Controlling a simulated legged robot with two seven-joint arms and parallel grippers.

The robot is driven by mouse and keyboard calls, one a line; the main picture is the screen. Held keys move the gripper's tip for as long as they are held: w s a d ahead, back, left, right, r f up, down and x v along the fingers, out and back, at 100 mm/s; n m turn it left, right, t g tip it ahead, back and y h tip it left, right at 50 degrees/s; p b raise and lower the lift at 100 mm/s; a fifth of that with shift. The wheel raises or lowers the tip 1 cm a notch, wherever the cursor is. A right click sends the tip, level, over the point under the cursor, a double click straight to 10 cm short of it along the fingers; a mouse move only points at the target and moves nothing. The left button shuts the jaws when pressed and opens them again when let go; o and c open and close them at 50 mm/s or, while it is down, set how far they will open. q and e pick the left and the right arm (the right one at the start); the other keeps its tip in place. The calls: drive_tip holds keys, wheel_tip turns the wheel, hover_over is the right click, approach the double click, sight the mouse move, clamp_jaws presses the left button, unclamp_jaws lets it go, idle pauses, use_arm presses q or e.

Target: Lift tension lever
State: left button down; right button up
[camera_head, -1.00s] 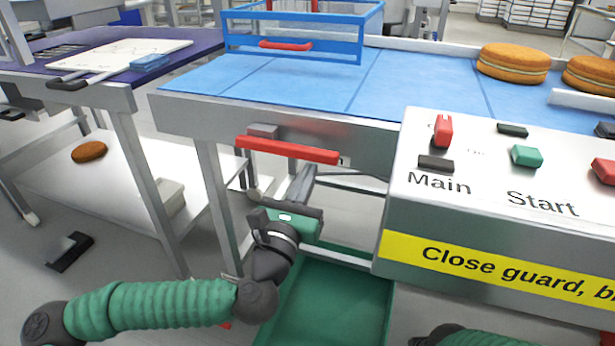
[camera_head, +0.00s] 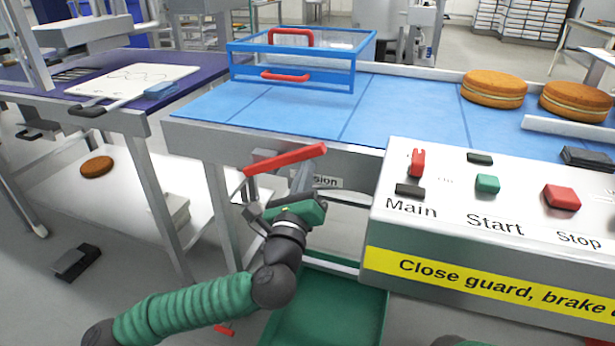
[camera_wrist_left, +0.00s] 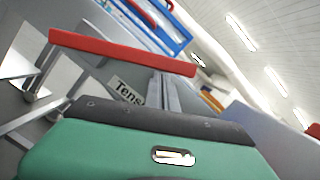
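The tension lever is a red bar (camera_head: 285,159) on the front of the blue-topped table. Its right end tilts up, and a partly covered label ending in "sion" sits below it. In the left wrist view the red bar (camera_wrist_left: 120,52) crosses above the "Tens" label. My right gripper is not in view.
A control box (camera_head: 480,262) with Main, Start and Stop controls stands right of the lever. A blue guard frame (camera_head: 292,78) with red handles sits on the blue table. A green tray (camera_head: 325,312) lies below. Filled rounds (camera_head: 494,88) rest at the back right.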

use_arm(q)
drive_tip(key=w+a+r+n+y+p, duration=0.1)
drive_tip(key=w+a+r+n+p, duration=0.1)
drive_tip(key=a+r+n+p, duration=0.5)
drive_tip(key=shift+w+r+g+y+p, duration=0.15)
drive_tip(key=shift+r+g+y+p, duration=0.25)
drive_tip(key=shift+r+p, duration=0.6)
drive_tip(key=shift+a+f, duration=0.1)
drive_tip(key=shift+f, duration=0.05)
drive_tip(key=shift+w+f, duration=0.1)
